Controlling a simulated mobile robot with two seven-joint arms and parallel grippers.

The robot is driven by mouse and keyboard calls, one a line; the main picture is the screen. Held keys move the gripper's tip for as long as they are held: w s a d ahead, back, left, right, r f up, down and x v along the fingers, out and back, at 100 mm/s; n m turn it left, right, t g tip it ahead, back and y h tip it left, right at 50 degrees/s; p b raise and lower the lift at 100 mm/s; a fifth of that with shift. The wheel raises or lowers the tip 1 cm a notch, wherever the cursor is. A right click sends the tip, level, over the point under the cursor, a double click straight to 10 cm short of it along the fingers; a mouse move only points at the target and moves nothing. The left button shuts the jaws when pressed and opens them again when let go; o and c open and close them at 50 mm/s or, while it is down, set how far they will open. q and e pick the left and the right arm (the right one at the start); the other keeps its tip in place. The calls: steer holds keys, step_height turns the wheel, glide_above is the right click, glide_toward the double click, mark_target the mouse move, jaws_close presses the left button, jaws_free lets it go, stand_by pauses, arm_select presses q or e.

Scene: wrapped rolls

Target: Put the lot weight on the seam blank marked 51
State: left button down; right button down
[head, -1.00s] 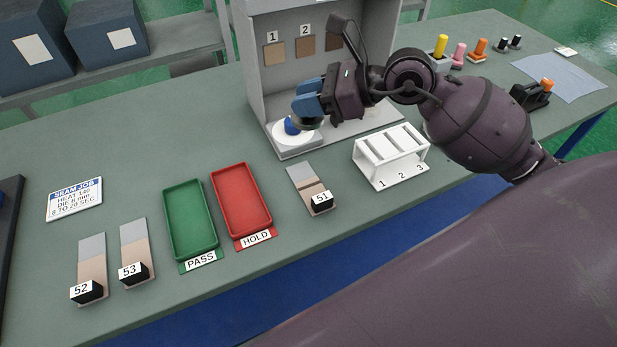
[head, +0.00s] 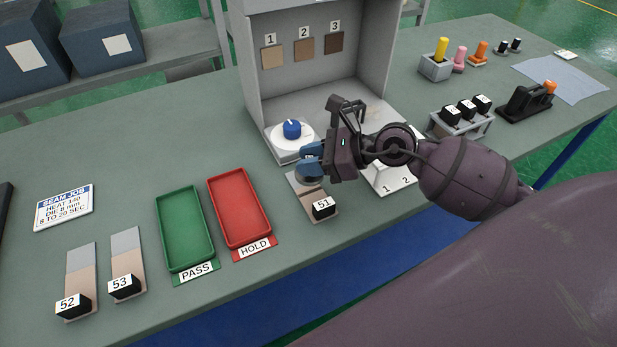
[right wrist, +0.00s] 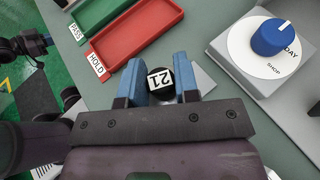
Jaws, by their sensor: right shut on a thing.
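The seam blank marked 51 (head: 317,202) lies on the bench, grey and tan with a black tagged block at its near end. My right gripper (head: 311,163) is over its far part, with blue fingers shut on the lot weight (head: 309,173), a dark round piece. In the right wrist view the lot weight (right wrist: 161,91) sits between the fingers and bears a white label that is hard to read. The blank's grey end (right wrist: 201,78) shows beside it. I cannot tell whether the weight touches the blank.
A blue dial on a white disc (head: 292,130) stands just behind the gripper. The red HOLD tray (head: 240,207) and green PASS tray (head: 186,228) are to the left. Blanks 52 (head: 78,275) and 53 (head: 126,263) lie further left.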

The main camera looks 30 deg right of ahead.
mark_target(310, 178)
steer(key=shift+f+b, duration=0.55)
steer(key=shift+f, duration=2.1)
steer(key=shift+f, duration=0.15)
steer(key=shift+f, duration=0.1)
steer(key=c, duration=0.9)
jaws_free()
steer(key=shift+f, duration=0.1)
steer(key=shift+o, duration=0.2)
steer(key=shift+r, duration=0.3)
steer(key=v, duration=1.2)
